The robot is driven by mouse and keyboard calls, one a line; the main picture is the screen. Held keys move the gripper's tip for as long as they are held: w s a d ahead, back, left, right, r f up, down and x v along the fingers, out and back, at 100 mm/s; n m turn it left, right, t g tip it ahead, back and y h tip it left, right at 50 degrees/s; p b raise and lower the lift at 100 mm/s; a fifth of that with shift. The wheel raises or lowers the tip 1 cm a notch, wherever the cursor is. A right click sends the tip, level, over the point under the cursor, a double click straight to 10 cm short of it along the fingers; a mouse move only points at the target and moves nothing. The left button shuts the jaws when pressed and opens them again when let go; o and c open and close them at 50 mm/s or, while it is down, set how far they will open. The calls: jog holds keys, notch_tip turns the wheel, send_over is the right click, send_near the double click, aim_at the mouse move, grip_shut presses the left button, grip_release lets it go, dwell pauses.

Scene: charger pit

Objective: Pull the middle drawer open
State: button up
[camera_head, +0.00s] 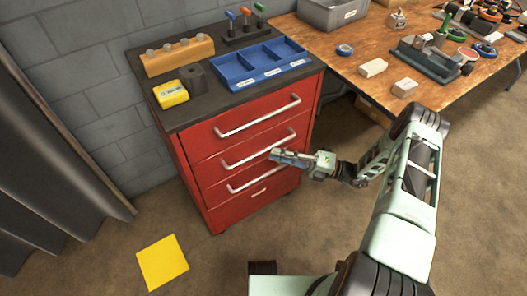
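A red cabinet (187,165) stands in the middle of the view with several drawers stacked in its front. The middle drawer (212,178) has a long silver bar handle (245,158) and looks shut flush with the front. My gripper (273,154) reaches in from the right, with its tips at the right half of the middle drawer's handle, between it and the bottom handle (248,181). I cannot tell whether it touches the bar. The fingers are small and seen from the side, so their opening is unclear. My gripper hides a little of the lower front.
The top drawer's handle (258,116) lies just above. On the cabinet top are a blue tray (236,72), a yellow box (171,94) and a wooden block (177,57). A cluttered wooden workbench (338,73) stands at right. The floor before the drawers is mostly clear.

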aim_at(263, 151)
jog(key=x, duration=0.5)
jog(key=shift+a, duration=0.15)
grip_shut()
